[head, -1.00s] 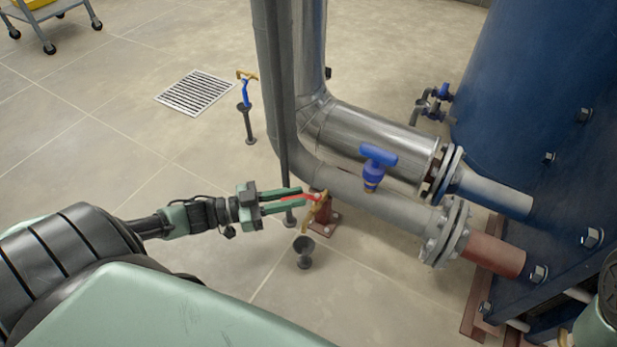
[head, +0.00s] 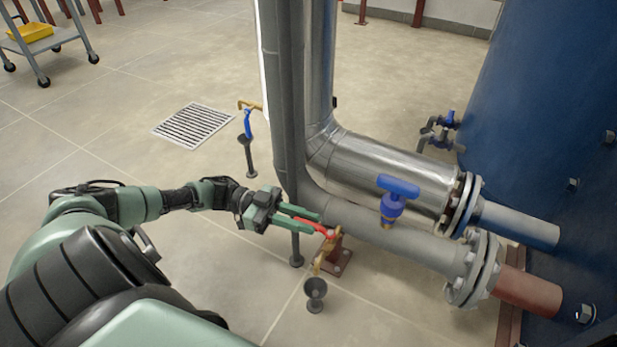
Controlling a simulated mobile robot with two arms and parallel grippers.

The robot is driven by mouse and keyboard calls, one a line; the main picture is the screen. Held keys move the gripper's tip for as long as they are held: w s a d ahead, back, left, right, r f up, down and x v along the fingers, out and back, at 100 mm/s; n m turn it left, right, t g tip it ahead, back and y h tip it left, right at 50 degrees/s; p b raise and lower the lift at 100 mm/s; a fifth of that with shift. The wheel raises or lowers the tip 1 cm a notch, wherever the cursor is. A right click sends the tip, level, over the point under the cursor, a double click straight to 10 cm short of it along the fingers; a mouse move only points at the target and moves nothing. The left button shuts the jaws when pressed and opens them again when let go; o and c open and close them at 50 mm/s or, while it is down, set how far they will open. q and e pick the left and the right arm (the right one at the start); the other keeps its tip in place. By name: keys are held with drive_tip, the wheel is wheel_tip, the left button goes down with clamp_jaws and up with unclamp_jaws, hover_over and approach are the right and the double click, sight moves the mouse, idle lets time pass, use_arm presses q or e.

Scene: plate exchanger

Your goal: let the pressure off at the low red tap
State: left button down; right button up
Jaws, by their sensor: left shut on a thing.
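The low red tap (head: 317,228) has a red lever on a small brass body (head: 320,262) under the lower grey pipe. My left gripper (head: 310,222) is shut on the red lever, its green fingers on either side of it. The brass spout points down above a dark funnel (head: 315,290) on the floor. I cannot see any water coming from it. My right gripper is not in view.
A blue T-handle valve (head: 393,199) stands on the lower pipe (head: 400,233). A blue-handled tap (head: 248,122) over another funnel is farther back, near a floor grate (head: 194,125). The blue tank (head: 545,110) blocks the right side.

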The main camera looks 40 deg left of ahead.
use_arm(q)
drive_tip(key=shift+f, duration=0.1)
idle(0.3)
drive_tip(key=c, duration=1.3)
unclamp_jaws()
drive_tip(key=shift+w, duration=0.1)
